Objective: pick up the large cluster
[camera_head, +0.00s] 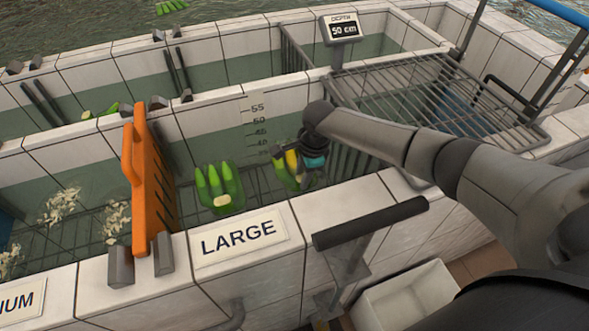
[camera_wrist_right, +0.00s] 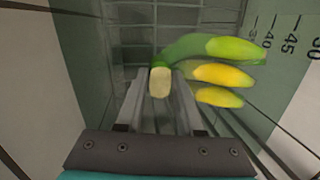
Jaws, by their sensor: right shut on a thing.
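My right gripper (camera_head: 305,166) reaches down into the water of the compartment behind the LARGE sign. In the right wrist view its fingers (camera_wrist_right: 160,88) are shut on the pale cut stem of a banana cluster (camera_wrist_right: 224,74). This cluster has green and yellow fruit fanning out to the right of the fingers. In the head view the held cluster (camera_head: 287,176) is partly hidden by the gripper. A second, green cluster (camera_head: 215,188) with a pale stem end lies to its left in the same compartment. My left gripper is not in view.
An orange slotted divider (camera_head: 138,190) stands left of the green cluster. The white tiled front wall (camera_head: 270,262) bears the LARGE sign (camera_head: 239,236). A wire rack (camera_head: 435,92) covers the right end. A depth display (camera_head: 341,29) reads 50 cm. A white bin (camera_head: 410,297) stands below.

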